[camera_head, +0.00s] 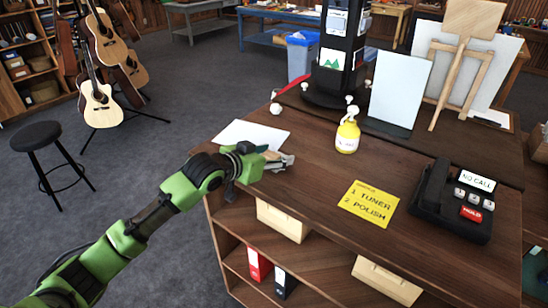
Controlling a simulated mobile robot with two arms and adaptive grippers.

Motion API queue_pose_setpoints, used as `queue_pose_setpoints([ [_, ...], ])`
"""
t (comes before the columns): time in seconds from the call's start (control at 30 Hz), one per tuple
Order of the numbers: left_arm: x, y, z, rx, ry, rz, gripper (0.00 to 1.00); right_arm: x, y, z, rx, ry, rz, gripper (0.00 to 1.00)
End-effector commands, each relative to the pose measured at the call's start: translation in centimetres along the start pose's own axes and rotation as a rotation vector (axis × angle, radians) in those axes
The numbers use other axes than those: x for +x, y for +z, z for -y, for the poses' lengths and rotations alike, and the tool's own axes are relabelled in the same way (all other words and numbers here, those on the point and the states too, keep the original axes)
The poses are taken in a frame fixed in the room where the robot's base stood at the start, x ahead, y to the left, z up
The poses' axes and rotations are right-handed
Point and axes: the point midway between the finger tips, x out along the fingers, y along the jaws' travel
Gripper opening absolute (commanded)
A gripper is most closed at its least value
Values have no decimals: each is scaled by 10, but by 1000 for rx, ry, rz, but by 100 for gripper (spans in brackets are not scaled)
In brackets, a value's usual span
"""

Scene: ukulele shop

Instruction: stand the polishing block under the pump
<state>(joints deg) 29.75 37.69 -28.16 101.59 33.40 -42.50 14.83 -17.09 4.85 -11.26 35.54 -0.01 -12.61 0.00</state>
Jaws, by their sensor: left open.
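A yellow bottle with a white pump top (347,136) stands upright near the middle of the wooden counter (320,185). My left gripper (282,160) is open over the counter's left front part, to the left of the bottle and apart from it. Its grey fingers point right, low over the wood. I cannot clearly make out a polishing block; something small at the fingers could be partly hidden by the gripper. My right gripper is not in view.
A white sheet (250,133) lies behind my left gripper. A yellow note (369,204) reads "1 TUNER 2 POLISH". A black phone (453,203) sits at right. A white panel (400,88), a black display tower (340,50) and a wooden easel (464,60) stand behind.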

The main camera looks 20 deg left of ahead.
Motion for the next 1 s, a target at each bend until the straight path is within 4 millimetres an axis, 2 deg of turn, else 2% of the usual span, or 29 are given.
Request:
queue_pose_setpoints([
  [0.17,0,0,0,1,0,0,54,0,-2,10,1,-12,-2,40],
  [0.23,0,0,0,0,-1,0,41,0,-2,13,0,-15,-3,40],
  [0.33,0,0,0,0,-1,0,15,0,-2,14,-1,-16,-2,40],
  [0.37,0,0,0,0,-1,0,12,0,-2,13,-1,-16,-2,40],
  [0.43,0,0,0,0,-1,0,12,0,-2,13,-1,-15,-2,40],
  [0.47,0,0,0,1,-1,-1,8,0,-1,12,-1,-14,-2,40],
  [0.77,-1,-3,0,1,-1,-1,8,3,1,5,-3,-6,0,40],
  [0.9,-5,-14,1,3,-2,-4,8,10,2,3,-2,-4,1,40],
  [1.0,-12,-31,1,3,-1,-9,8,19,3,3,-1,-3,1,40],
])
